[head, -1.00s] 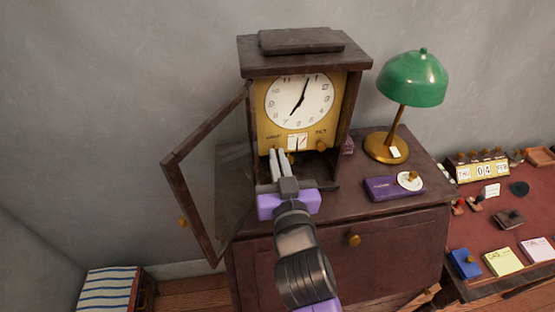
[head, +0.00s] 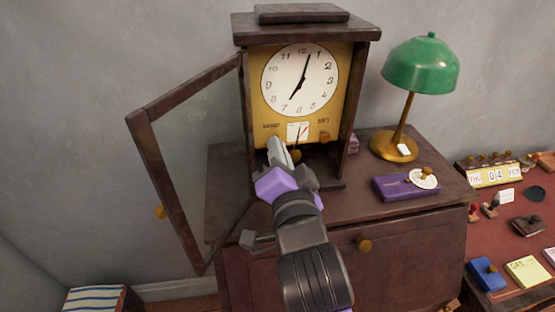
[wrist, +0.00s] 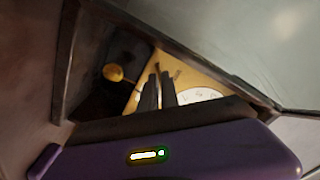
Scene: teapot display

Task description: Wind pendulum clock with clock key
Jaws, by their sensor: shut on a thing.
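The pendulum clock (head: 340,110) stands on a dark cabinet, with its white dial (head: 300,80) and yellow front facing me. Its glass door (head: 140,130) is swung open to the left. My gripper (head: 278,150) is inside the case opening, at the lower left of the yellow front. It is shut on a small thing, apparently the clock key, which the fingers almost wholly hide. The gold pendulum bob (wrist: 113,72) hangs beside my fingers (wrist: 157,85) in the wrist view.
A green lamp (head: 420,65) and a purple box (head: 395,188) with a round white-and-gold piece stand right of the clock on the cabinet (head: 225,175). A red-topped desk (head: 510,235) with a calendar (head: 490,174) is farther right. The open door is close to my gripper's left.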

